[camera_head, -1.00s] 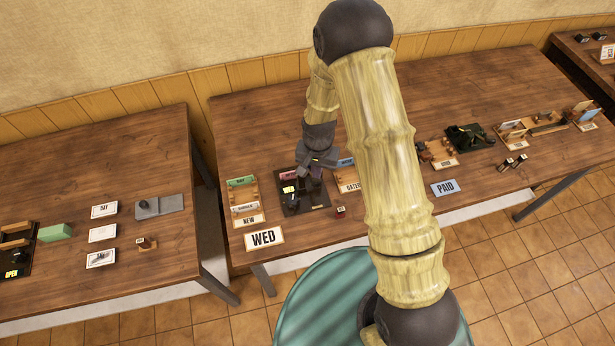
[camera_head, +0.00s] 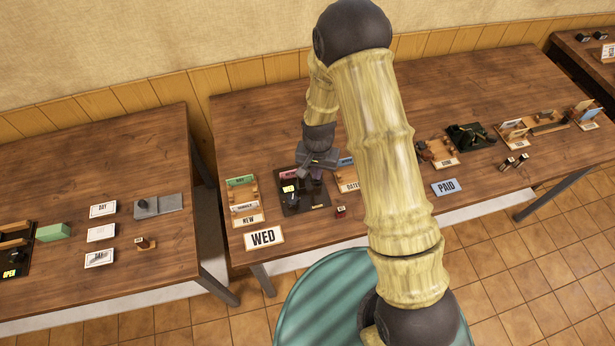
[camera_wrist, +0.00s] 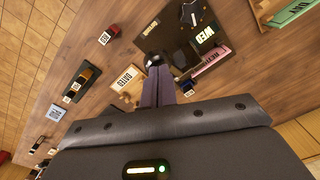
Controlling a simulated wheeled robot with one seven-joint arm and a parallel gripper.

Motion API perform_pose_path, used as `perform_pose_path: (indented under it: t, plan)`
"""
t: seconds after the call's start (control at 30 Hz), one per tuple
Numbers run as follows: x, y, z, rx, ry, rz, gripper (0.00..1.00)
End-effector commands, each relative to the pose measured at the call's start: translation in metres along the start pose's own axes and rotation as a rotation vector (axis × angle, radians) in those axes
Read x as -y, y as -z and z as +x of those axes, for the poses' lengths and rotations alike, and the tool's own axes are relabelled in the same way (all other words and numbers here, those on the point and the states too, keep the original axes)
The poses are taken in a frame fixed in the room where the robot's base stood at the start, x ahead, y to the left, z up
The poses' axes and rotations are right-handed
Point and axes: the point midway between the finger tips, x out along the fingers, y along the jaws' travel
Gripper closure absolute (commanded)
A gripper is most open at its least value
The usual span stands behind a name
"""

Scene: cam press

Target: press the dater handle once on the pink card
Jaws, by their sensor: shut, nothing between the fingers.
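The pink card (camera_head: 288,175) lies at the back of a dark tray (camera_head: 303,208), and it shows as a pink strip in the wrist view (camera_wrist: 211,62). A black dater sits in the tray, mostly hidden by my gripper and hard to make out; a dark shape with a pale end shows just beyond my fingertips in the wrist view. My gripper (camera_head: 316,181) is shut and empty, pointing down over the right part of the tray. Its two fingers (camera_wrist: 160,76) lie side by side in the wrist view. I cannot tell whether they touch the dater.
A yellow WED label (camera_wrist: 205,34) is in the tray. A large WED sign (camera_head: 263,238) and a small red stamp (camera_head: 341,211) lie in front. A wooden rack with a green card (camera_head: 240,182) stands left, and a DATED rack (camera_wrist: 127,82) stands beside the tray.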

Motion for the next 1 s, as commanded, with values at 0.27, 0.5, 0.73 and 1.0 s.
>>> perform_pose_path:
  t: [0.27,0.5,0.73,1.0]
  plan:
    - [0.0,0.0,0.008,0.0,0.0,0.0,1.0]
    - [0.0,0.0,0.014,0.0,0.0,0.0,1.0]
    - [0.0,0.0,0.02,-0.001,0.0,0.0,1.0]
    - [0.0,0.001,0.026,-0.001,0.0,0.0,1.0]
